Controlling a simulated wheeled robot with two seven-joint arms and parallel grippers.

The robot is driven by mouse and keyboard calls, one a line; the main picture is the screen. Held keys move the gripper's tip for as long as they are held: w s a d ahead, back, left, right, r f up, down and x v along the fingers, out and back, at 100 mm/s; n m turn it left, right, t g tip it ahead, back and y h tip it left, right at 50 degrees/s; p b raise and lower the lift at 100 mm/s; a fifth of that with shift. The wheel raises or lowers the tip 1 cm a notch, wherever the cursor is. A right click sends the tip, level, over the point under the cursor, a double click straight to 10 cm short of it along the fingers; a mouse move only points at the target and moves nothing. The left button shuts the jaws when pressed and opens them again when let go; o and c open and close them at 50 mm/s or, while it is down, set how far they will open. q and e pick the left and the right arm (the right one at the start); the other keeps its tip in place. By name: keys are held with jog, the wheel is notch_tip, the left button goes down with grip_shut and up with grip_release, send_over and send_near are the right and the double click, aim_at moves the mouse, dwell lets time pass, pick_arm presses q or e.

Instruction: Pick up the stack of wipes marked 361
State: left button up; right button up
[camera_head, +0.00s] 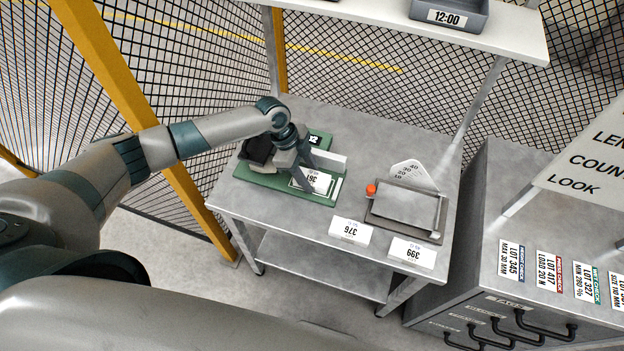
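The stack of wipes marked 361 (318,181) is a white block with its label facing up. It sits on the green base (268,180) on the left half of the grey table. My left gripper (306,176) reaches down from above right at the stack, at its left side. The fingers overlap the stack in the picture, so I cannot tell whether they touch it or how far apart they are. The wrist hides part of the green base. My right gripper is not in view.
White stacks marked 376 (350,230) and 399 (412,253) lie at the table's front edge. A grey device with a dial (409,208) and orange knob stands to the right. A shelf with a 12:00 bin (449,14) hangs above. A drawer cabinet (500,290) stands at right.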

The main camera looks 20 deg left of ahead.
aim_at(318, 181)
pick_arm(q)
jog(key=shift+c, duration=0.5)
jog(key=shift+r, duration=0.15)
jog(key=shift+r, duration=0.35)
jog(key=r+b, duration=0.2)
jog(key=r, duration=0.1)
jog(key=shift+s+d+r, duration=0.2)
jog(key=shift+r, duration=0.1)
jog(key=s+d+r+b, duration=0.4)
jog(key=s+d+r, duration=0.3)
jog(key=s+d, duration=0.1)
jog(key=shift+w+a+f, duration=0.1)
